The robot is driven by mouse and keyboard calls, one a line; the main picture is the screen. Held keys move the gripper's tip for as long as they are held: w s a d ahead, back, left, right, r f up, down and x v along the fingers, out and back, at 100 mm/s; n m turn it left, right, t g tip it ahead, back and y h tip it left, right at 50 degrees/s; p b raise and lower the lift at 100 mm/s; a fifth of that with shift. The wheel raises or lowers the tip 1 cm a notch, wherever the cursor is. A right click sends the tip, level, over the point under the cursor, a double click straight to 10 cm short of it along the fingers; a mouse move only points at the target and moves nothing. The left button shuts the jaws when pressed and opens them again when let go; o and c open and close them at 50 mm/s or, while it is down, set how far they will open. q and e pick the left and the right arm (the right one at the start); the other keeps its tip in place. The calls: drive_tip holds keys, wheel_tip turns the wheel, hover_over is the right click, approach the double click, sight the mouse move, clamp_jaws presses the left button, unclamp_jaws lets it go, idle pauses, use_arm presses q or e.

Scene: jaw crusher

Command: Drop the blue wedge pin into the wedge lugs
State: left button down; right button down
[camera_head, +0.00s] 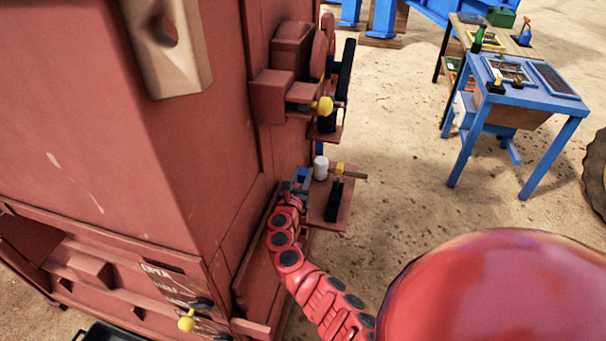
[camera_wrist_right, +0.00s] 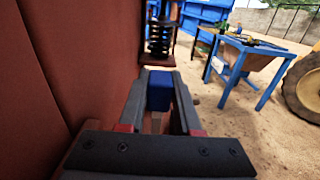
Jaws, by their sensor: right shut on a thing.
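My right gripper (camera_head: 300,180) reaches in along the side of the red crusher and is shut on the blue wedge pin. In the right wrist view the blue pin (camera_wrist_right: 160,90) sits between the two grey fingers of my right gripper (camera_wrist_right: 159,92). In the head view only a small blue patch of the pin (camera_head: 302,173) shows at the fingertips. I cannot make out the wedge lugs for certain, and the gripper hides part of the area below the pin. My left gripper is in neither view.
The crusher's red wall (camera_head: 190,150) stands close on the left. A small red shelf (camera_head: 318,215) beside the gripper carries a white cylinder (camera_head: 320,168) and a black, yellow-topped item (camera_head: 335,195). A black spring (camera_wrist_right: 158,38) stands ahead. Blue table (camera_head: 520,95) is farther right, with open sand between.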

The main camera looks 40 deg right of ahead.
drive_tip(key=shift+f, duration=0.1)
drive_tip(key=shift+f+b, duration=1.35)
drive_tip(key=shift+f, duration=0.25)
